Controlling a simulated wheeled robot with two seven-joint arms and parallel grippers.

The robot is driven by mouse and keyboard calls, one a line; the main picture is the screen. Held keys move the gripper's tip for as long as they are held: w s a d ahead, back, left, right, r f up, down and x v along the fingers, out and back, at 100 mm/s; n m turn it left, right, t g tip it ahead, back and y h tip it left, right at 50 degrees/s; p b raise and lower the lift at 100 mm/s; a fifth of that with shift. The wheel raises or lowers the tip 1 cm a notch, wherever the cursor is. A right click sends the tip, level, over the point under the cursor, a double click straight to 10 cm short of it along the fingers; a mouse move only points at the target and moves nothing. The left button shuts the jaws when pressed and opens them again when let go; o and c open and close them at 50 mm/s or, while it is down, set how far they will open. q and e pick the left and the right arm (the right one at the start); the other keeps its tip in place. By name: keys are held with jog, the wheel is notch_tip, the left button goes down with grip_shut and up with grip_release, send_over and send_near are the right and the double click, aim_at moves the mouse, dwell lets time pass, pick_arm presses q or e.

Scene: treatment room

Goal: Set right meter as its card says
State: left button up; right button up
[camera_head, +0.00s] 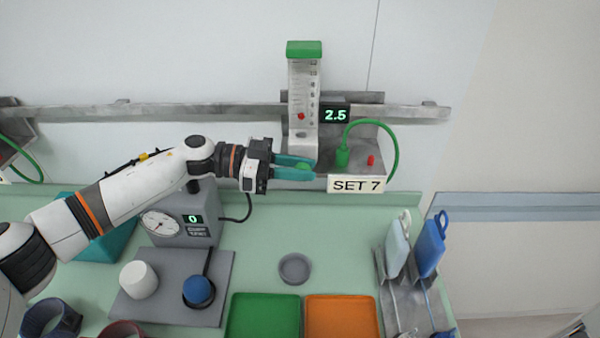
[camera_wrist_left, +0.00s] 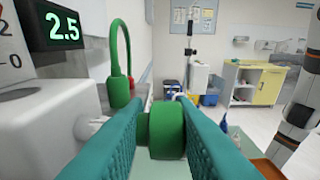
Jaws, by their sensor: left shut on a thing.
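The right meter (camera_head: 304,100) is a clear upright tube with a green cap, fixed on the wall rail. Its red float sits low in the scale. Its display (camera_head: 336,115) reads 2.5 and also shows in the left wrist view (camera_wrist_left: 63,27). The card (camera_head: 356,184) below reads SET 7. My left gripper (camera_head: 312,169) is shut on the green knob (camera_wrist_left: 167,132) at the meter's foot, with a teal finger on each side of it. In the head view the fingers hide most of the knob. My right gripper is not in view.
A green hose (camera_head: 394,150) loops right of the meter. Below are a gauge box (camera_head: 185,218), a green tray (camera_head: 263,316), an orange tray (camera_head: 342,317), a small grey dish (camera_head: 295,268) and a rack with a blue paddle (camera_head: 429,246).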

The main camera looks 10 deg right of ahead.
aim_at(298, 167)
pick_arm(q)
jog(key=h+b, duration=0.1)
jog(key=f+h+b, duration=0.1)
jog(key=shift+s+g+h+b, duration=0.15)
jog(key=shift+g+h+b, duration=0.15)
jog(key=shift+g+b, duration=0.1)
jog(key=shift+r+h+b, duration=0.15)
jog(key=shift+h+b, duration=0.4)
jog(key=shift+h, duration=0.05)
jog(key=o, duration=0.9)
jog(key=shift+a+r, duration=0.1)
jog(key=shift+c, duration=0.2)
jog(key=shift+s+r, duration=0.1)
jog(key=shift+r, duration=0.25)
notch_tip(298, 167, up, 10)
jog(key=shift+f+b, duration=0.25)
jog(key=shift+b, duration=0.65)
